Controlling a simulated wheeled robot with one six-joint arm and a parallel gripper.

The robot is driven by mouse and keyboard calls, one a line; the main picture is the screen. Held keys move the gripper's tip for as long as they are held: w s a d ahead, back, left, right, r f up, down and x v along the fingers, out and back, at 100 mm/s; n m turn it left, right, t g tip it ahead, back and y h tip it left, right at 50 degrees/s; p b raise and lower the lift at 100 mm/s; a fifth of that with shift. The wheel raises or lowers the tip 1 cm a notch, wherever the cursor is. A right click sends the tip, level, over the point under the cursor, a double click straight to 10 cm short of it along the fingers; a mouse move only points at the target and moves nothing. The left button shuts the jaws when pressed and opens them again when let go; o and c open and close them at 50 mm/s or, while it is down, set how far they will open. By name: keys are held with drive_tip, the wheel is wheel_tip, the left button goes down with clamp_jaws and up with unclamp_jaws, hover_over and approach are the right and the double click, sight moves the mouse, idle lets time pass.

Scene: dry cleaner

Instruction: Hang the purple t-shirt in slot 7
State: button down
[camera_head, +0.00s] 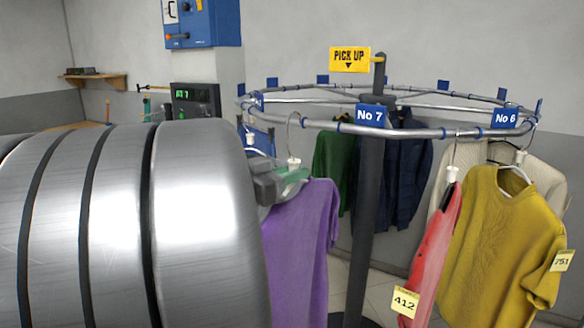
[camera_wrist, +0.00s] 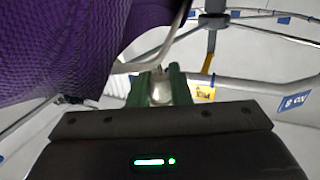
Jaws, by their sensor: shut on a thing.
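The purple t-shirt (camera_head: 305,245) hangs upright from its hanger, just right of my arm; it also fills the upper left of the wrist view (camera_wrist: 60,45). My gripper (camera_wrist: 160,88) is shut on the white neck of the hanger, between its green fingers. In the head view, my gripper (camera_head: 288,180) is partly hidden by my arm. The hanger's hook (camera_head: 293,125) is up at the height of the round rail (camera_head: 320,124), left of the blue No 7 sign (camera_head: 370,115). I cannot tell whether the hook rests on the rail.
A red garment (camera_head: 432,255) tagged 412 and a mustard sweater (camera_head: 500,240) tagged 751 hang near the No 6 sign (camera_head: 506,118). Dark garments (camera_head: 405,170) hang at the back. The dark post (camera_head: 367,220) stands right of the t-shirt. The rail below No 7 looks bare.

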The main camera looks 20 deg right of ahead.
drive_tip(key=shift+w+d+b, duration=0.55)
drive_tip(key=shift+w+d, duration=0.25)
drive_tip(key=shift+d, duration=0.2)
drive_tip(key=shift+w+d+b, duration=0.55)
drive_tip(key=shift+w+d, duration=0.25)
drive_tip(key=shift+d, duration=0.15)
drive_tip(key=shift+w+d+r, duration=0.1)
drive_tip(key=shift+d, duration=0.05)
drive_tip(key=shift+w+d+p, duration=0.35)
drive_tip(key=shift+p, duration=0.4)
drive_tip(key=shift+w+d, duration=0.15)
drive_tip(key=shift+w+d+p, duration=0.8)
drive_tip(key=shift+w+d, duration=0.15)
drive_tip(key=shift+d, duration=0.2)
drive_tip(key=shift+w+d+p, duration=0.8)
drive_tip(key=shift+w+d, duration=0.15)
drive_tip(key=shift+d, duration=0.2)
drive_tip(key=shift+f, duration=0.2)
